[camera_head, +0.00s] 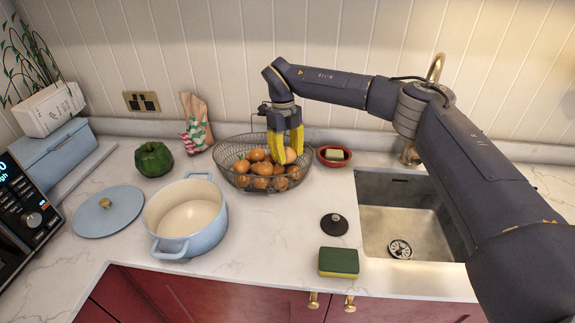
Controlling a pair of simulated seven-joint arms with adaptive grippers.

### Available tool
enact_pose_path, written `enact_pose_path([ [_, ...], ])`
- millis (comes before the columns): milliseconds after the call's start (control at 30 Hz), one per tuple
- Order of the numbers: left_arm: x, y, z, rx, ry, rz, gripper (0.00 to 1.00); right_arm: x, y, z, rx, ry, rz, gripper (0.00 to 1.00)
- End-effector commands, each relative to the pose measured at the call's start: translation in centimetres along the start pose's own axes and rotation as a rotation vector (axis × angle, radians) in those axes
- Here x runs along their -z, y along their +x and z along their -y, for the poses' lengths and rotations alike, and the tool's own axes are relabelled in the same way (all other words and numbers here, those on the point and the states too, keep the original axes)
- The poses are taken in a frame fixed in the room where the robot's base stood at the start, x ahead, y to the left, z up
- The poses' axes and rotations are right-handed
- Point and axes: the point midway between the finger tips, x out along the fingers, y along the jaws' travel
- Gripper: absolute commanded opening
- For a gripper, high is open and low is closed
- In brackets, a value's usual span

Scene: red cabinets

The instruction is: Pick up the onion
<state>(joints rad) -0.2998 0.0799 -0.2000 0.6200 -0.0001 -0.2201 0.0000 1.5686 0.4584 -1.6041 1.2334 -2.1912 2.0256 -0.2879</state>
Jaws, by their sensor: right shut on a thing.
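A wire basket (222,158) stands on the counter in the middle, filled with several orange-brown round onions (262,169). My right gripper (286,151) reaches down into the basket from above, its yellow fingers at the back right of the pile. It is shut on a paler onion (291,155), which shows between and beside the fingertips. The fingers partly hide this onion, and I cannot tell whether it still touches the pile. My left gripper is not in view.
A small red dish (334,163) sits close to the basket's right. A blue pot (187,216), its lid (108,211) and a green pepper (153,159) are to the left. A sponge (338,262), a black stopper (333,225) and the sink (405,220) are to the right.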

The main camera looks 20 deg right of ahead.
Motion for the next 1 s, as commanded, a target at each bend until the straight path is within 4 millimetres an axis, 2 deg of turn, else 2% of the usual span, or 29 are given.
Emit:
enact_pose_path([
  [33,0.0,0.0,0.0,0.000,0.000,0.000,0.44,0.1,-1.4,0.0,0.002,0.000,0.005,0.06],
  [200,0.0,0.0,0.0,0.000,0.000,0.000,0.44,0.5,-5.2,0.0,0.002,0.001,0.005,0.06],
  [500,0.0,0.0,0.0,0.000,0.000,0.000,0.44,1.3,-10.7,0.0,0.002,0.001,0.003,0.06],
  [767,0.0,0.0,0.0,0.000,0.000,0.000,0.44,1.6,-13.0,-0.2,0.001,-0.001,0.000,0.06],
  [1000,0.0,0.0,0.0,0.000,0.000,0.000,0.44,1.9,-13.6,-2.4,0.001,-0.004,0.000,0.06],
])
